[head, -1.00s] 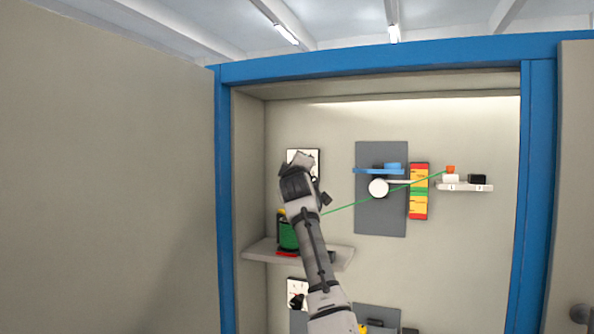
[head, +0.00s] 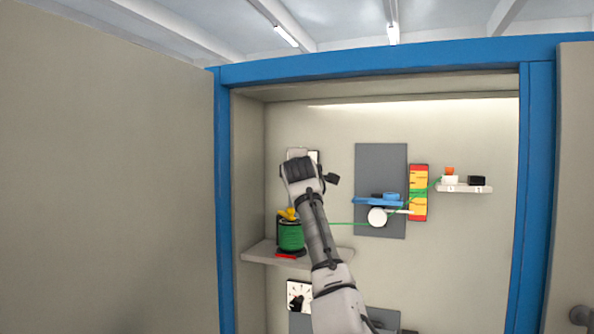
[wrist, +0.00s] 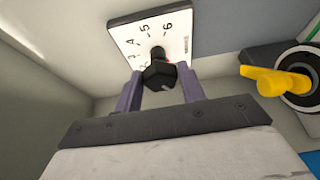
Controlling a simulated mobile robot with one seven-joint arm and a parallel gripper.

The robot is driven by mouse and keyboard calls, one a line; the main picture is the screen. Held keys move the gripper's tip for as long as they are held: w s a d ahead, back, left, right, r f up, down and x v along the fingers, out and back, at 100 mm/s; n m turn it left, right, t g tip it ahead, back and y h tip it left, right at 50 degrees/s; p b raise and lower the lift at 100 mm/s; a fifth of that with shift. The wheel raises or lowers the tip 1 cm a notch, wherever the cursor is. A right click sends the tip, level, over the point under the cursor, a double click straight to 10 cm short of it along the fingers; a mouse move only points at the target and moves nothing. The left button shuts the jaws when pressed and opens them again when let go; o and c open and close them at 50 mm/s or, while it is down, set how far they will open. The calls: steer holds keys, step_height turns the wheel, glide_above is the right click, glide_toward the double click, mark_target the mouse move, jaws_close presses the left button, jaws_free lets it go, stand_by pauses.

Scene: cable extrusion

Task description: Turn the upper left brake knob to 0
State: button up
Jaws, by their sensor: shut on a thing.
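The upper left brake dial is a white plate (wrist: 150,34) with black numbers, among them 4, 5 and 6. Its black knob (wrist: 158,77) sits between the two purple-grey fingers of my gripper (wrist: 159,74), which is shut on it. A small red mark shows beside the knob, on the side of the 6. Exactly where the knob points is unclear. In the head view my gripper (head: 299,162) covers most of the dial plate (head: 315,156), and the knob is hidden there.
A green cable spool (head: 290,237) with a yellow top stands on a shelf (head: 262,254) below my gripper. A second dial (head: 299,294) is lower down. To the right are a grey panel (head: 375,165) with a blue bar (head: 378,201), a white roller (head: 377,217) and a coloured scale (head: 419,174).

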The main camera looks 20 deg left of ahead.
steer(key=o, duration=1)
steer(key=shift+c, duration=0.2)
steer(key=b+v, duration=0.8)
steer(key=v, duration=0.6)
steer(key=shift+a, duration=0.1)
